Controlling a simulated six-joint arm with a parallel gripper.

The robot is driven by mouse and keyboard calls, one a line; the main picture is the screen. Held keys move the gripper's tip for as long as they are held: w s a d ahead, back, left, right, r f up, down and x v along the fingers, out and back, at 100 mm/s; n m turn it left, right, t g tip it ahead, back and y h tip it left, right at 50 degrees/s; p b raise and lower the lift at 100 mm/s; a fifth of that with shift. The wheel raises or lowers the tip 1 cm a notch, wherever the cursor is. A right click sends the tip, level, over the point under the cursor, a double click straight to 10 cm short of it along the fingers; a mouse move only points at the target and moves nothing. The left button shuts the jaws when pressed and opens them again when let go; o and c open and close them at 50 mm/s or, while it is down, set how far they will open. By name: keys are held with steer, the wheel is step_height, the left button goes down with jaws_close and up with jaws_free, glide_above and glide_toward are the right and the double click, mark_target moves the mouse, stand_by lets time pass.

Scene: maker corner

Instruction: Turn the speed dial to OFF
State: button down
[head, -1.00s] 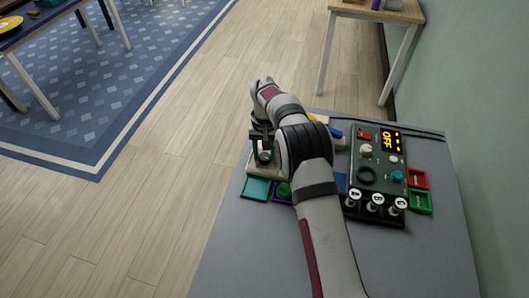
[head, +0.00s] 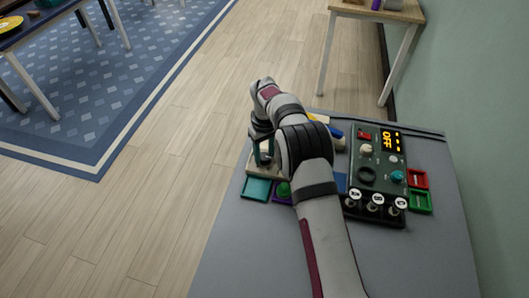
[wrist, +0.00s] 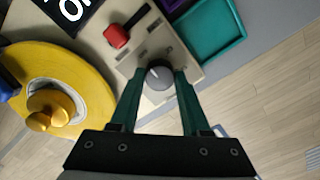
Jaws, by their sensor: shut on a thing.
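The speed dial (wrist: 158,77) is a dark grey round knob with a pale pointer mark on a cream panel (wrist: 185,62). My gripper (wrist: 160,74) has its two green fingers on either side of the dial, shut on it. In the head view my gripper (head: 263,152) is over the panel at the table's left edge, and my arm hides most of the panel. A red switch (wrist: 117,36) is beside the dial. Small lettering near the dial is too blurred to read.
A yellow disc (wrist: 60,75) with a knob is left of the dial in the wrist view. A black display (wrist: 72,10) is cut off above. A teal tray (wrist: 207,28) is close by. A dark control box (head: 378,160) stands to the right of my arm.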

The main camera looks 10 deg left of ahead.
mark_target(265, 156)
stand_by(0.4)
steer(key=shift+c, duration=1.8)
jaws_free()
steer(key=shift+r, duration=0.15)
step_height(265, 156, up, 16)
steer(key=shift+f, duration=0.2)
